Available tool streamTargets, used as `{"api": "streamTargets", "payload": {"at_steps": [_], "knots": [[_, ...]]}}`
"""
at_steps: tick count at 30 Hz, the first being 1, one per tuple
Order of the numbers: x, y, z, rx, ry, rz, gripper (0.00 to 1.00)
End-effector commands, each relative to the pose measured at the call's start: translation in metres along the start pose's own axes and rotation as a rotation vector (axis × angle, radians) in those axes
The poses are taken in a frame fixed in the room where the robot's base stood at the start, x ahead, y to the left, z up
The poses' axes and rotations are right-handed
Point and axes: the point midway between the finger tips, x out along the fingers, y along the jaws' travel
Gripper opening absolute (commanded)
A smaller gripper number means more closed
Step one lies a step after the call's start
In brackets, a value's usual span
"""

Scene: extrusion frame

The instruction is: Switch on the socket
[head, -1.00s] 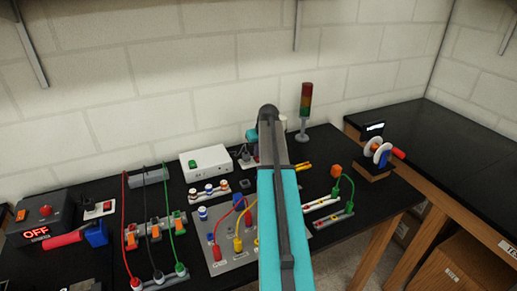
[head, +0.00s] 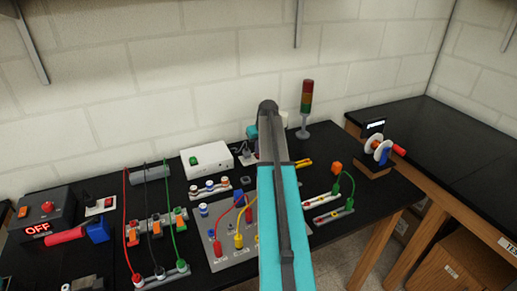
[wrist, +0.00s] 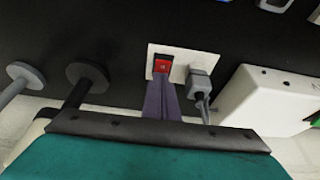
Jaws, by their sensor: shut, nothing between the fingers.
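The socket is a pale plate (wrist: 184,56) in the wrist view, with a red rocker switch (wrist: 162,66) on it and a grey plug (wrist: 200,84) beside the switch. In the head view the plug (head: 246,156) shows just left of my arm, which hides part of the socket. My gripper (wrist: 162,80) is shut and empty, its purple-grey fingers pointing at the red switch. The fingertips overlap the switch's near edge; I cannot tell whether they touch it. The rocker's position is unclear.
A white box (head: 207,160) with a green button stands close beside the socket. A signal tower (head: 306,105) stands right of my arm. A board with cables (head: 228,240) and several terminal blocks fill the front.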

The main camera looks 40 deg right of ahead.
Motion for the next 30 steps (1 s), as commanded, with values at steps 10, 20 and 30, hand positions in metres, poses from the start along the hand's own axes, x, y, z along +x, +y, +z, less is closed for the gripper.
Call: {"api": "streamTargets", "payload": {"at_steps": [10, 20, 30], "knots": [[-0.003, 0.000, 0.014, 0.000, -0.007, 0.000, 0.00], [-0.004, 0.000, 0.016, 0.000, -0.008, 0.000, 0.00], [-0.011, -0.001, 0.014, -0.001, -0.006, -0.001, 0.00]]}}
